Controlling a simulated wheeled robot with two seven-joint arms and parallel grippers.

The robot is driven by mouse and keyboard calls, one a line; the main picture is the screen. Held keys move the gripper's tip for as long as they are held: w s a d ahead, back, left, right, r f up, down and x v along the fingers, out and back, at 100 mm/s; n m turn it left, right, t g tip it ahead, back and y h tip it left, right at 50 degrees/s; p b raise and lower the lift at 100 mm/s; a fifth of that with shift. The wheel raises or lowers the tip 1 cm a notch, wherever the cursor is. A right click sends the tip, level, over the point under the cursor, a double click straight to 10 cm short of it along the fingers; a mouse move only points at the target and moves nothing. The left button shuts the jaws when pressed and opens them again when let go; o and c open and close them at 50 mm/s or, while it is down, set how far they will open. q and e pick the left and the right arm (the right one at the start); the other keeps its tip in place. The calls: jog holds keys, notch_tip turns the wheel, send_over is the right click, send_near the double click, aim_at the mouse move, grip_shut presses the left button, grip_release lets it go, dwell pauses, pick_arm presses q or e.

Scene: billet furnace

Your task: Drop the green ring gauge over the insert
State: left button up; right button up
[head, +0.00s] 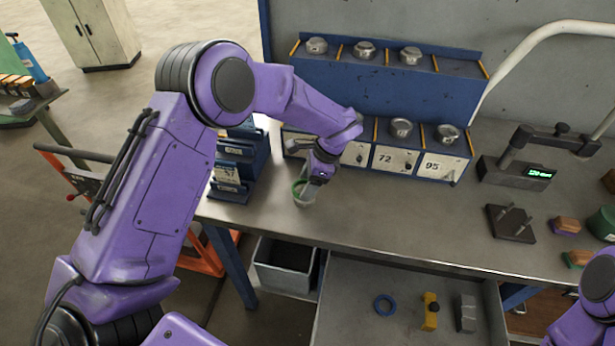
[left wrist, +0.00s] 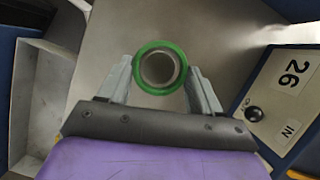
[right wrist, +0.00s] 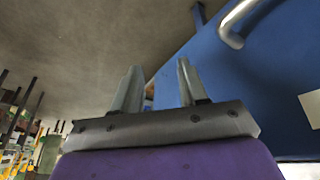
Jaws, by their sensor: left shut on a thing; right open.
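My left gripper (head: 304,193) is over the bench near its front edge. Its fingers are closed on opposite sides of the green ring gauge (head: 297,187). In the left wrist view, the green ring (left wrist: 160,45) sits level between the fingertips (left wrist: 160,78). A round grey insert (left wrist: 159,55) with a dark centre shows through the ring's opening, roughly centred. I cannot tell whether the ring is above it or around it. My right gripper (right wrist: 158,80) is open and empty in the right wrist view.
A blue rack (head: 390,85) with round metal pieces and numbered panels stands behind the gripper. Blue holders (head: 238,165) stand close on the left. A gauge with a green display (head: 525,172) is at right. An open drawer (head: 345,275) holds a blue ring (head: 385,295).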

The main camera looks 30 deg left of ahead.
pick_arm(q)
jog(key=shift+w+d+f, duration=0.1)
jog(key=shift+w+f, duration=0.35)
jog(key=shift+f, duration=0.1)
jog(key=shift+d, duration=0.1)
jog(key=shift+c, duration=0.4)
jog(key=shift+s+r, duration=0.35)
jog(key=shift+s, duration=0.15)
jog(key=shift+w+f, duration=0.15)
jog(key=shift+w, duration=0.1)
jog(key=shift+s+b, duration=0.2)
jog(key=shift+b, duration=0.25)
pick_arm(e)
jog(key=shift+f, duration=0.55)
pick_arm(q)
jog(key=shift+w, duration=0.1)
pick_arm(e)
jog(key=shift+w, duration=0.1)
pick_arm(q)
jog(key=shift+b, duration=0.35)
pick_arm(e)
jog(key=shift+f, duration=0.4)
